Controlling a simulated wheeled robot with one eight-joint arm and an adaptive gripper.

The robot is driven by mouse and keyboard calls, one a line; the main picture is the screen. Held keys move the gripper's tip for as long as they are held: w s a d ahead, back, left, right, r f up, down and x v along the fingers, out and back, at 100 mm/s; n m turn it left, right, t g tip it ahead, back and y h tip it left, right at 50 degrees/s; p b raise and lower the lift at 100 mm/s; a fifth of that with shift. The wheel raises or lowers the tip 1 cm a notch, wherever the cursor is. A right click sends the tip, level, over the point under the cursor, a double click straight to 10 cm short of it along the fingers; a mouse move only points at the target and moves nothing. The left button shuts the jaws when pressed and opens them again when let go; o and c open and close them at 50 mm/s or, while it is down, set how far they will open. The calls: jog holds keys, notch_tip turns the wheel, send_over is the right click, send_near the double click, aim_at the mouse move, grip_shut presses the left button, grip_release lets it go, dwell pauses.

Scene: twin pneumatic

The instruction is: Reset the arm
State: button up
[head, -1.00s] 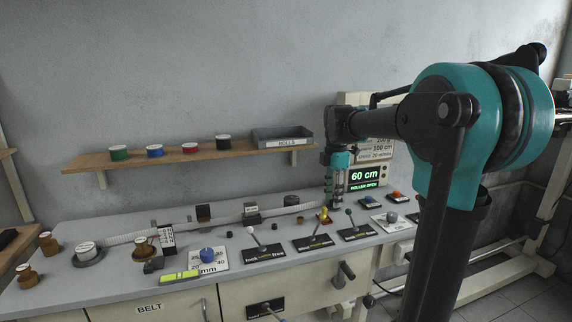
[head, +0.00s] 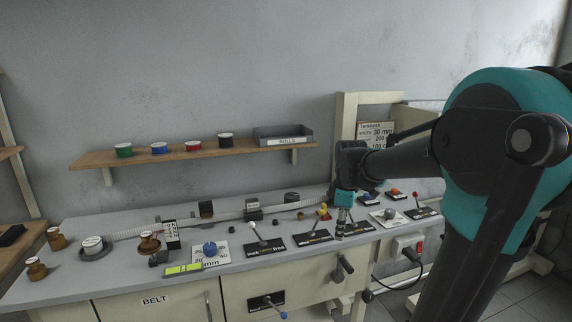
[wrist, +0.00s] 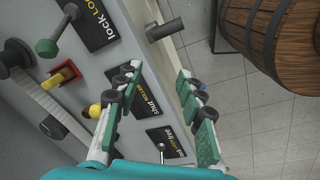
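My gripper (head: 343,225) hangs fingers-down over the bench, close to the row of levers at its front right. In the wrist view my gripper (wrist: 160,75) shows two green and white fingers spread apart with nothing between them. A green-knobbed lever (wrist: 50,45) and a yellow-knobbed lever (wrist: 94,111) lie left of the fingers, apart from them. A white-knobbed lever (head: 252,226) stands further left on the bench.
A shelf (head: 100,158) holds several rolls and a grey tray (head: 283,135). A wooden barrel (wrist: 270,40) stands beside open floor.

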jog(key=s+d+f+m+t, duration=0.2)
jog(key=s+f+m, duration=1.2)
jog(key=s, duration=0.2)
jog(key=shift+d+f+t, duration=0.2)
jog(key=shift+f+t, duration=0.05)
jog(key=shift+t, duration=0.15)
